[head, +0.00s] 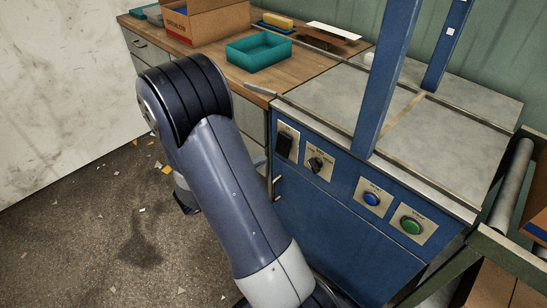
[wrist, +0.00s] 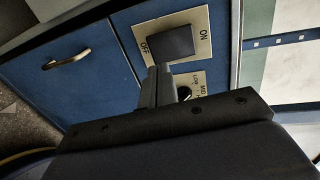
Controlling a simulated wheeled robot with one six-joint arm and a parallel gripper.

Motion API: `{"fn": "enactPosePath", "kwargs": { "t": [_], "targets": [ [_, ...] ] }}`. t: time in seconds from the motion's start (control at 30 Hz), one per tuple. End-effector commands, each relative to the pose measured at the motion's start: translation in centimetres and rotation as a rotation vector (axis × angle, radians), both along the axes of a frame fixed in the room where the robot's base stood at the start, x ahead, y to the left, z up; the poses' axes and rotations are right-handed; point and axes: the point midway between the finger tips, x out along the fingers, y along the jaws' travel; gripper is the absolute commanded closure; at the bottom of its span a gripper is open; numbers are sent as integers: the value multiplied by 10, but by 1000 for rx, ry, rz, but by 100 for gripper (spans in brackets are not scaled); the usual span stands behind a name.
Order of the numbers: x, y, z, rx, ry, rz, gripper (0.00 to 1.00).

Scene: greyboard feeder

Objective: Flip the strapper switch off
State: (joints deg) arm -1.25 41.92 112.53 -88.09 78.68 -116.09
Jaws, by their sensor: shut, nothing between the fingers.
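The strapper is a blue cabinet (head: 335,230) with a grey top. Its black rocker switch (head: 285,145) sits on a cream plate at the left end of the front panel. In the wrist view the switch (wrist: 171,42) shows close up, with OFF at its left and ON at its right. The picture is turned sideways. My gripper (wrist: 160,71) is shut and empty, its fingertips just below the lower edge of the switch in that view. I cannot tell whether they touch it. In the head view my gripper is out of sight.
A rotary knob (head: 316,163), a blue button (head: 371,199) and a green button (head: 411,225) lie along the same panel. A blue upright (head: 385,80) rises from the strapper. A wooden bench (head: 215,56) with a teal tray (head: 258,51) stands behind. A roller conveyor (head: 512,185) is at right.

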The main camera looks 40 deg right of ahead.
Motion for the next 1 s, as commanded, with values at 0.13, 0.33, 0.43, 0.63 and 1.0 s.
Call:
{"fn": "enactPosePath", "kwargs": {
  "t": [0.13,0.33,0.43,0.63,1.0],
  "targets": [
    [1,-27,-7,0,-2,-5,100],
    [4,-51,-11,0,-1,-2,100],
    [4,-57,-12,-1,-1,-1,100],
    [5,-61,-12,0,-1,0,100],
    [5,-64,-16,-38,0,-3,100]
  ]
}}
